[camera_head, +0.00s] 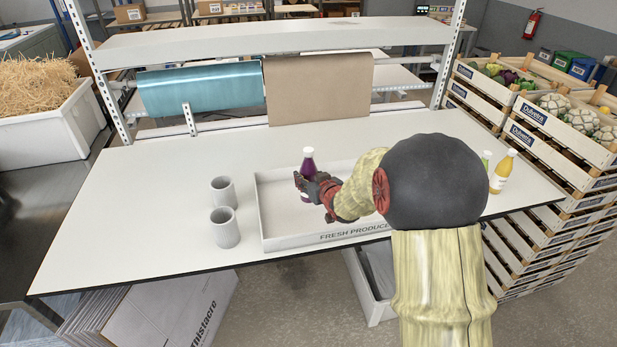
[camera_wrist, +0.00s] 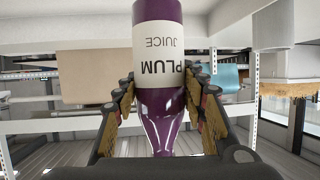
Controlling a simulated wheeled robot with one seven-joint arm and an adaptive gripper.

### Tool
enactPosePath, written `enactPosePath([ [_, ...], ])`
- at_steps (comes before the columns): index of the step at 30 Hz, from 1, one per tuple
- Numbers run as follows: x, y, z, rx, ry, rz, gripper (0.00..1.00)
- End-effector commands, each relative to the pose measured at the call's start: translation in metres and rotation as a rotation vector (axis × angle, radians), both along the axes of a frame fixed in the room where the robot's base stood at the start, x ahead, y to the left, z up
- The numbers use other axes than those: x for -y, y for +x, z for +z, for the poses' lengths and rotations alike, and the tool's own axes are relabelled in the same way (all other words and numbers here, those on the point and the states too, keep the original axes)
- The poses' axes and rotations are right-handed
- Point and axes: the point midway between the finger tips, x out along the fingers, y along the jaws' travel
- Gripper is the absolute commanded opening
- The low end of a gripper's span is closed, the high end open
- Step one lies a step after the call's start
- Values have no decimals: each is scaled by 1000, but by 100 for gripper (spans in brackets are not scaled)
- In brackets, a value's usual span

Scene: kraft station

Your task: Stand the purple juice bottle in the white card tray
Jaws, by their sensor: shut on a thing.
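The purple juice bottle (camera_head: 308,166) is upright in the head view, within the outline of the white card tray (camera_head: 275,243). My gripper (camera_head: 309,186) is shut around it. The wrist view is upside down and shows the bottle (camera_wrist: 158,45) with its plum juice label, between my two gripper fingers (camera_wrist: 157,92). The tray lies on the white table, with "FRESH PRODUCE" on its front wall. My arm covers the tray's right part. Whether the bottle's base touches the tray floor is hidden.
Two grey cups (camera_head: 224,228) stand just left of the tray. A yellow bottle (camera_head: 503,171) and a partly hidden green-topped bottle (camera_head: 486,160) stand at the table's right. A brown paper roll (camera_head: 318,90) and a teal roll (camera_head: 200,90) hang behind. The table's left side is clear.

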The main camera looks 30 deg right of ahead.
Motion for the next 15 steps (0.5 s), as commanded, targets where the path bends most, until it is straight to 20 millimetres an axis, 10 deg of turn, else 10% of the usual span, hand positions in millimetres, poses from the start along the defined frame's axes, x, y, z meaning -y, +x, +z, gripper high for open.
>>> enactPosePath([
  [15,0,0,-27,4,-1,0,1],
])
